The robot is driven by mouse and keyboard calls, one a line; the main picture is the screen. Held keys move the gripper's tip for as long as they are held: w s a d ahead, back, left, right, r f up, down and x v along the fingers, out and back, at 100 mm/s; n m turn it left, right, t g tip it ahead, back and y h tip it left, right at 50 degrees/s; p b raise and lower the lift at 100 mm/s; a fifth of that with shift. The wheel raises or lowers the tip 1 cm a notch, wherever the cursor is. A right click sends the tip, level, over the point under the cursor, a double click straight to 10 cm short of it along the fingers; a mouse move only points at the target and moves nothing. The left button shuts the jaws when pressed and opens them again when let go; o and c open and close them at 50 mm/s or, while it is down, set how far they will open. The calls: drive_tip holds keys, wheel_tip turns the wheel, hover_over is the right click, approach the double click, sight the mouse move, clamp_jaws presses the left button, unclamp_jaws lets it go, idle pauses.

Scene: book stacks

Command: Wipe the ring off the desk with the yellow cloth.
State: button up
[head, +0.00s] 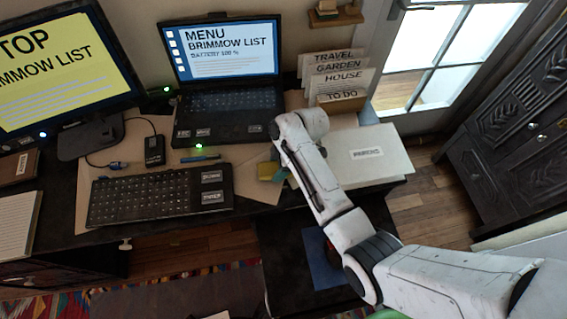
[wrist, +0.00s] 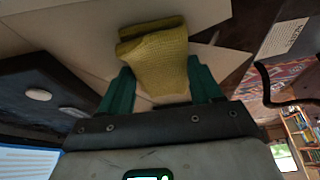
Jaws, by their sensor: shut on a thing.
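The yellow cloth (head: 266,171) is at the front of the desk (head: 69,200), right of the keyboard. It shows as a folded, woven piece in the wrist view (wrist: 155,52). My gripper (wrist: 158,82) is shut on it, with a green finger on each side. In the head view my gripper (head: 275,172) is partly hidden behind my arm. The cloth is over or against the beige sheet on the desk; I cannot tell whether it touches. I see no ring in either view; the cloth or my arm may cover it.
A black keyboard (head: 155,195) and a laptop (head: 225,85) stand left of and behind the cloth. A white box (head: 368,155) is to the right. A card holder (head: 340,102) stands behind. A monitor (head: 60,70) is far left.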

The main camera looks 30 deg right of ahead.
drive_tip(key=shift+w+a+f, duration=0.15)
drive_tip(key=shift+a, duration=0.35)
drive_tip(key=shift+w+a+f, duration=0.1)
drive_tip(key=shift+a, duration=0.4)
drive_tip(key=shift+w+d+r+b, duration=0.1)
drive_tip(key=shift+w+d+b, duration=0.1)
drive_tip(key=shift+w+b, duration=0.5)
drive_tip(key=shift+s+d+r+p, duration=0.1)
drive_tip(key=shift+s+d+p, duration=0.15)
drive_tip(key=shift+d, duration=0.5)
drive_tip(key=shift+s+d+p, duration=0.25)
drive_tip(key=shift+d, duration=0.55)
drive_tip(key=shift+s+d+r+p, duration=0.1)
drive_tip(key=shift+s+d+p, duration=0.15)
drive_tip(key=shift+d, duration=0.5)
drive_tip(key=shift+s+d+f, duration=0.1)
drive_tip(key=shift+s+d, duration=0.35)
drive_tip(key=shift+d, duration=0.6)
drive_tip(key=shift+s+d+f, duration=0.1)
drive_tip(key=shift+s+d, duration=0.4)
drive_tip(key=shift+d, duration=0.6)
drive_tip(key=shift+s+d+f, duration=0.1)
drive_tip(key=shift+s+d, duration=0.35)
drive_tip(key=shift+d, duration=0.6)
drive_tip(key=shift+r+p, duration=0.15)
drive_tip(key=shift+p, duration=0.2)
